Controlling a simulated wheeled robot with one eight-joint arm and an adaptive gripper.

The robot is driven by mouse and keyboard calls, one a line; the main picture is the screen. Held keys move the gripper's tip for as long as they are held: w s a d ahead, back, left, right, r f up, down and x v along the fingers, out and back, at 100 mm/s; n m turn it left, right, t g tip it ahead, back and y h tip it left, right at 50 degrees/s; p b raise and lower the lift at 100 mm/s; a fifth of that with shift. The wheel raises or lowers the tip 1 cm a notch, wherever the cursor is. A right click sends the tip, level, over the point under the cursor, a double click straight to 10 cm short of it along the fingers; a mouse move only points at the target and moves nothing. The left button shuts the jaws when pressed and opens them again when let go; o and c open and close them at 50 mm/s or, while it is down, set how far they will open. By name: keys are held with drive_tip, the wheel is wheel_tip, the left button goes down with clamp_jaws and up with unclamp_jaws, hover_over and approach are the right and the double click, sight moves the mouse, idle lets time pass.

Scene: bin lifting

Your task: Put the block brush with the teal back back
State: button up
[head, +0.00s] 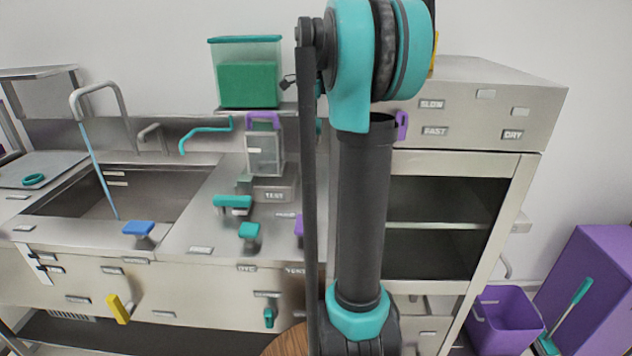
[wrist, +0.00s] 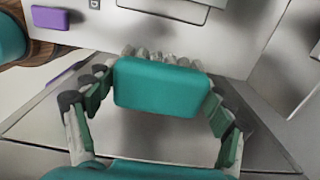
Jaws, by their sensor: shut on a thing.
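In the wrist view, the block brush with the teal back (wrist: 160,87) is held between the fingers of my gripper (wrist: 157,98). The green finger pads sit at its left and right ends. Its teal back faces the camera, and grey bristles show along its far edge. The lower side of the brush is hidden. In the head view, my own arm fills the middle, and I cannot make out my gripper or the held brush there.
In the head view, a steel counter (head: 190,228) has a sink (head: 120,190) at left and small teal, blue and purple pieces. A green-filled container (head: 247,75) stands on a shelf behind. A purple bin (head: 503,322) is at lower right. A purple piece (wrist: 50,17) shows in the wrist view.

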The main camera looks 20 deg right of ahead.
sight(312, 188)
wheel_tip(312, 188, down, 18)
drive_tip(key=shift+r, duration=0.1)
idle(0.4)
drive_tip(key=o, duration=1.4)
wheel_tip(312, 188, up, 12)
drive_tip(key=shift+r, duration=0.1)
